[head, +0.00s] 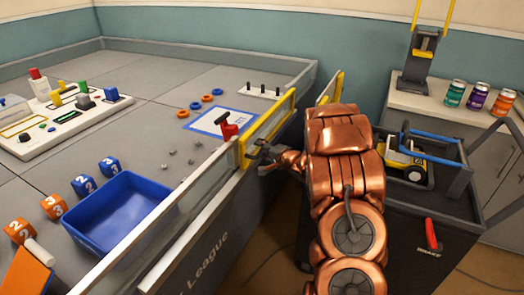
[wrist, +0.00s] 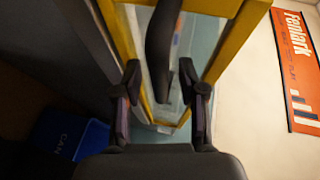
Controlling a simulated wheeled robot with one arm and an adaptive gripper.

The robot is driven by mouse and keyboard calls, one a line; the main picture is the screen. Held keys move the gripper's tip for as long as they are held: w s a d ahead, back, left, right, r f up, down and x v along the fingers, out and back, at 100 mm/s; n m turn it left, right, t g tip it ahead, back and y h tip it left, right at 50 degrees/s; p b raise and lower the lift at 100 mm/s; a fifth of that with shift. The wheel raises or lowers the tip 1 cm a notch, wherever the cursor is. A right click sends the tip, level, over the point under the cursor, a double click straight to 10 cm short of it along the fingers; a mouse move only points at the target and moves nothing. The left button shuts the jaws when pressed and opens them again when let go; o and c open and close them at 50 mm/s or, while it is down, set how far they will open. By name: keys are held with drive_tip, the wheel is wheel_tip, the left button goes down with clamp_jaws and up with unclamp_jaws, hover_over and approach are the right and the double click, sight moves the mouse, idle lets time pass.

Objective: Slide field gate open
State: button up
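The field gate (head: 268,122) is a clear panel in a yellow frame, set in the low side wall of the field. My gripper (head: 262,156) is at the outer side of the gate, by its near yellow post. In the wrist view the yellow frame (wrist: 228,45) fills the upper middle. A dark curved bar, seemingly the gate handle (wrist: 163,45), reaches down toward the gap between my fingers (wrist: 166,95). The fingers are apart, and I see no clear contact with the bar. My arm hides part of the wall beyond the gate.
A red-and-black piece (head: 228,127) stands just inside the gate. A blue bin (head: 118,212) and numbered cubes sit on the field. A dark cart (head: 425,200) with a toy vehicle (head: 405,158) stands close to the right of my arm.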

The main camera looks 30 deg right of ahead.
clamp_jaws()
idle(0.3)
idle(0.3)
